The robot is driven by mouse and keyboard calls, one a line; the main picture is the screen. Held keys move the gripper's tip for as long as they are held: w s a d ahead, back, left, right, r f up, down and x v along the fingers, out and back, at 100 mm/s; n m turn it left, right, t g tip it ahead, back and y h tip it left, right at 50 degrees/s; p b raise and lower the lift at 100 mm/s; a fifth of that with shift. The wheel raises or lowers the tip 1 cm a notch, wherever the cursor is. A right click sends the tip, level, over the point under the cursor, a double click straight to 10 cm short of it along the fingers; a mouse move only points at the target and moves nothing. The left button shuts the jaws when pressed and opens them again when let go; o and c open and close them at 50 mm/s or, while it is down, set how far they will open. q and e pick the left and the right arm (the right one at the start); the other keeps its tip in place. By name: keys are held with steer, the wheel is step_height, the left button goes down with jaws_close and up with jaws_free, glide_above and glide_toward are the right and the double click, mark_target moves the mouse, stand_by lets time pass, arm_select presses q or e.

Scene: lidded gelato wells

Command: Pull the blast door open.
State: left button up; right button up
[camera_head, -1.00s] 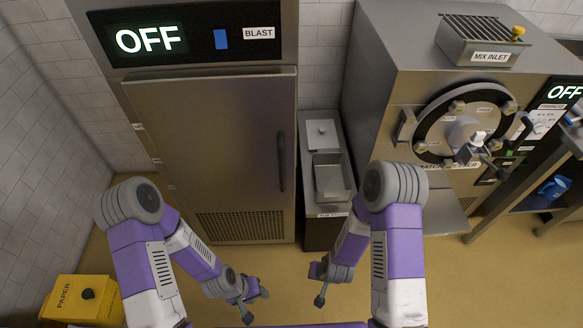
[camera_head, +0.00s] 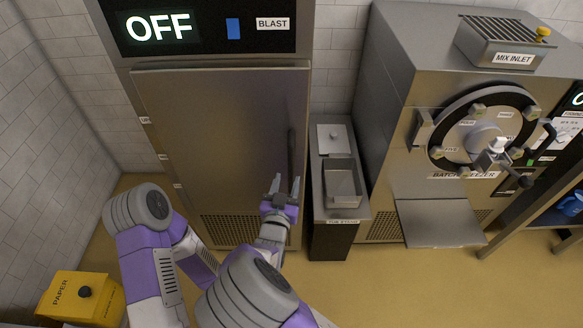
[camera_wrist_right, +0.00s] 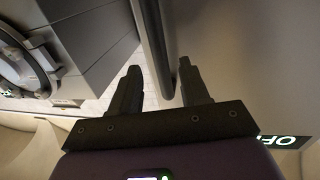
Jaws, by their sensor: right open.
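The blast door (camera_head: 215,130) is a tall grey metal panel, and it is shut against its cabinet. Its dark vertical handle (camera_head: 291,145) is near the door's right edge. My right gripper (camera_head: 286,182) is open, at the handle's lower part, with its fingers pointing up in the head view. In the right wrist view, the handle (camera_wrist_right: 154,45) runs down between the two spread fingers of the right gripper (camera_wrist_right: 157,82), with gaps on both sides. My left gripper is not visible; its forearm passes behind my right arm.
A display above the door reads OFF (camera_head: 158,27). To the right are a narrow counter (camera_head: 341,215) with a steel pan and a batch freezer (camera_head: 400,60) with a protruding shelf (camera_head: 440,222). A yellow paper bin (camera_head: 85,300) stands at lower left.

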mark_target(291, 169)
steer(key=w, duration=0.3)
steer(key=w+d+b, duration=0.1)
steer(key=w, duration=0.2)
steer(key=shift+w+d, duration=0.2)
steer(key=shift+w, duration=0.15)
steer(key=shift+f, duration=0.1)
jaws_close()
